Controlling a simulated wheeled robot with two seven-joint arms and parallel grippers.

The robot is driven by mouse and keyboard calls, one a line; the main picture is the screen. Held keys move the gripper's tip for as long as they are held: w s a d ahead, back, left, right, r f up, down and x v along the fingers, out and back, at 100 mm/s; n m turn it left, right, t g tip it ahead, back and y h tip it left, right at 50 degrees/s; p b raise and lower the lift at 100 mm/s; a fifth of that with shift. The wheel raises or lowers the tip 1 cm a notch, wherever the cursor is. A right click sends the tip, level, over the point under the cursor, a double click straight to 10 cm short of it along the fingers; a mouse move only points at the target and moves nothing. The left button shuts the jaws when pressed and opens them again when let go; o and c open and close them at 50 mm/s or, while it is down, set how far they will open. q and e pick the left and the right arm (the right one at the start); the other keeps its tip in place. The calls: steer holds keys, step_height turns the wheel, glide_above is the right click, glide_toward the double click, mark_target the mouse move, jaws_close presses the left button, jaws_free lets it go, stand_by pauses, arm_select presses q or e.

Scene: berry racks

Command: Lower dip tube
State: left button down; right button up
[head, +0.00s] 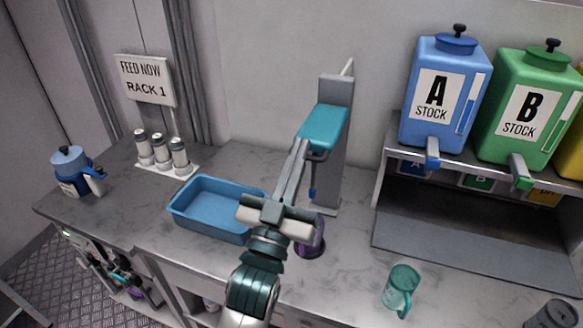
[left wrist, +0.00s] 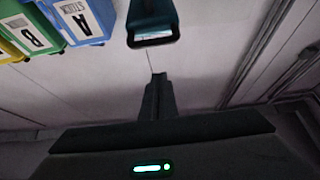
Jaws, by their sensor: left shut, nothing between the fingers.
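A grey stand (head: 333,185) rises from the counter with a teal head (head: 324,128) on its upper part. A thin blue-tipped dip tube (head: 312,188) hangs below the head. A purple vessel (head: 313,243) stands on the counter at the stand's foot, partly hidden by my left gripper. My left gripper (head: 301,150) is shut and empty, its fingertips close to the head's dark-edged front. In the left wrist view the teal head (left wrist: 151,20) is at the top, just ahead of the shut fingertips (left wrist: 158,77); I cannot tell whether they touch. My right gripper is not in view.
A blue tray (head: 205,225) lies left of the stand. A blue jug (head: 70,160) and several white bottles (head: 162,150) stand further left. Blue tank A (head: 440,130) and green tank B (head: 530,150) sit on a shelf at right. A teal mug (head: 398,288) stands front right.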

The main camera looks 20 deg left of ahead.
mark_target(319, 159)
arm_select(q)
steer(key=w+f, duration=0.1)
steer(key=w+f+p, duration=0.1)
steer(key=f, duration=0.1)
steer(key=shift+f, duration=0.15)
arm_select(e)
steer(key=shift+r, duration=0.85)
